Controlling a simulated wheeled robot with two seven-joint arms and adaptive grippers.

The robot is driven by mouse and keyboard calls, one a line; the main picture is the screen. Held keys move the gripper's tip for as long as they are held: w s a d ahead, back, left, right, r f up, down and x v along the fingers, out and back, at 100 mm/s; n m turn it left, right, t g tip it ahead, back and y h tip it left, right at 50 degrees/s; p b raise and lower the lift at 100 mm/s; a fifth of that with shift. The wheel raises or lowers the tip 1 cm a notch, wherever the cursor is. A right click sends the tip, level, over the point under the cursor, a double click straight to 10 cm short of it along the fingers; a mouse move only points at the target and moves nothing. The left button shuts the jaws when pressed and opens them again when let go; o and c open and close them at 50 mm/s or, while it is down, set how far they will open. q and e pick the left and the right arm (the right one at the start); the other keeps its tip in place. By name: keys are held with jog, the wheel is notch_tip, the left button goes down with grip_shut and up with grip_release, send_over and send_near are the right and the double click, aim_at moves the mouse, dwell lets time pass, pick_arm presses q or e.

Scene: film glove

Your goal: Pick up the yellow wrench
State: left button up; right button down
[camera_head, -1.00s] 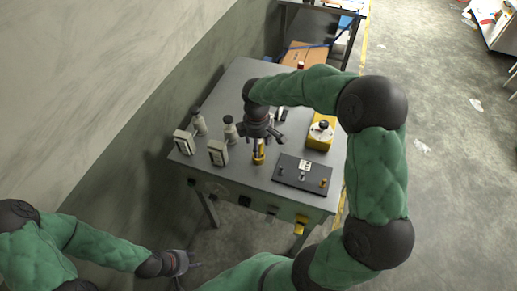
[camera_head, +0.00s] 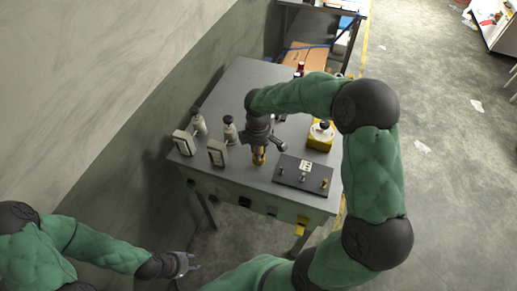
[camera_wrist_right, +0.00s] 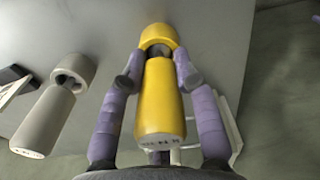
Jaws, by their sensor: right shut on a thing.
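The yellow wrench (camera_head: 259,156) is near the front middle of the grey table, under my right gripper (camera_head: 260,147), which partly hides it in the head view. In the right wrist view the yellow wrench (camera_wrist_right: 160,100) has a thick tapered handle and a ring-like head. The lilac fingers of my right gripper (camera_wrist_right: 158,72) are shut on it from both sides, just below the head. Whether it touches the table is unclear. My left gripper (camera_head: 187,266) is low at the left, away from the table and empty; its finger opening is too small to judge.
A grey tool of similar shape (camera_wrist_right: 48,115) lies left of the wrench in the wrist view. On the table (camera_head: 240,85) are grey bottle-like items (camera_head: 230,130), two framed boxes (camera_head: 217,153), a black panel (camera_head: 302,174) and a yellow box (camera_head: 321,136). A wall borders the left.

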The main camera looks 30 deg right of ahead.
jog(key=shift+r, duration=0.1)
jog(key=shift+r, duration=0.55)
notch_tip(320, 180, up, 2)
jog(key=shift+r+p, duration=0.1)
jog(key=shift+p, duration=0.3)
jog(key=s+a+r+p, duration=0.2)
jog(key=s+a+r, duration=0.4)
jog(key=s+r, duration=0.3)
jog(key=shift+s+r, duration=0.3)
jog(key=shift+s, duration=1.55)
